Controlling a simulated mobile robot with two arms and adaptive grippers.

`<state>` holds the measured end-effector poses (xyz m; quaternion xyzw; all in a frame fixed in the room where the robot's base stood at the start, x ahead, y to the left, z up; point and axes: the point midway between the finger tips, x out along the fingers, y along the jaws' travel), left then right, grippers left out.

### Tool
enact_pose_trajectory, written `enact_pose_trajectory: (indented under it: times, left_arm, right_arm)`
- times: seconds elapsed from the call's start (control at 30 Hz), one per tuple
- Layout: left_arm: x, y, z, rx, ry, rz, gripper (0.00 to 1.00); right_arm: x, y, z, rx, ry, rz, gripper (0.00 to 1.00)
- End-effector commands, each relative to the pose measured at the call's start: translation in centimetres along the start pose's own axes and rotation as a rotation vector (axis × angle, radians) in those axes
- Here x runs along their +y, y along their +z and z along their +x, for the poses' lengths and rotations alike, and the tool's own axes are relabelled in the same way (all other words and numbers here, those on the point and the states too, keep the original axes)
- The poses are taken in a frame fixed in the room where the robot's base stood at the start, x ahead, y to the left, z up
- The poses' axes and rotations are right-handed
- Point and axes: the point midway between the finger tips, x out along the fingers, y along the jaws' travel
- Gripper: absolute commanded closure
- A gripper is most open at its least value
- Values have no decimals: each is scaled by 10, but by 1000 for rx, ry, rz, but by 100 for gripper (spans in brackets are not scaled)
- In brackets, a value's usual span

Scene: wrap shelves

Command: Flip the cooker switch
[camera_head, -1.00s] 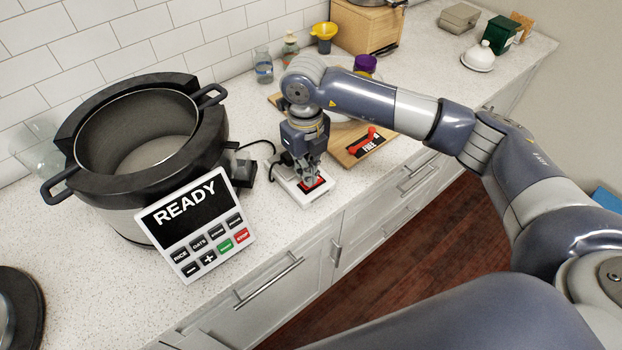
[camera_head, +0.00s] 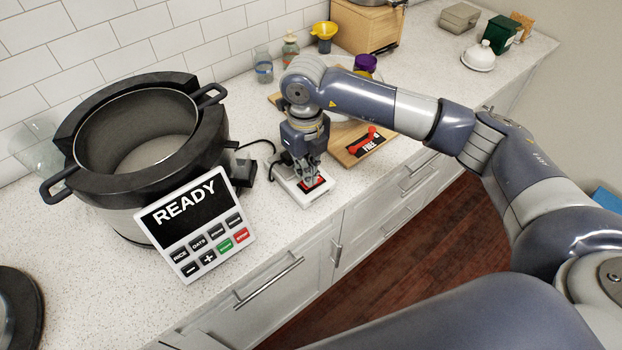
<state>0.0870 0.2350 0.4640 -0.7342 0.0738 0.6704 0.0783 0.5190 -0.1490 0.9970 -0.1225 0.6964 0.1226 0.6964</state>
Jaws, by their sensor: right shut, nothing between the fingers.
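The cooker (camera_head: 120,207) stands on the counter at the left, a round black and white pot with its top open. Its tilted panel (camera_head: 186,207) reads READY above several buttons. The cooker switch (camera_head: 310,199) is a white box with a red rocker (camera_head: 318,183), on the counter right of the cooker, with a black cord behind it. My right gripper (camera_head: 308,182) points down, shut and empty, with its fingertips at the red rocker. The fingers cover part of the rocker, so I cannot tell its position or whether they touch. My left gripper is not in view.
A wooden board (camera_head: 361,151) with a red-handled item lies just right of the switch. Jars, a yellow funnel (camera_head: 324,31) and a wooden box (camera_head: 364,27) stand at the back. The counter's front edge runs close to the switch.

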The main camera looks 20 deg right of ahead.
Motion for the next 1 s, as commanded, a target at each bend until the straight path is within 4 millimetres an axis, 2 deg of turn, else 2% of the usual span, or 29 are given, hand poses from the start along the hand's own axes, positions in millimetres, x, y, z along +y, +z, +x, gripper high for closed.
enact_pose_trajectory:
  times: [1.0]
  left_arm:
    - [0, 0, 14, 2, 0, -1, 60]
  right_arm:
    - [0, 0, 16, 1, 0, 0, 100]
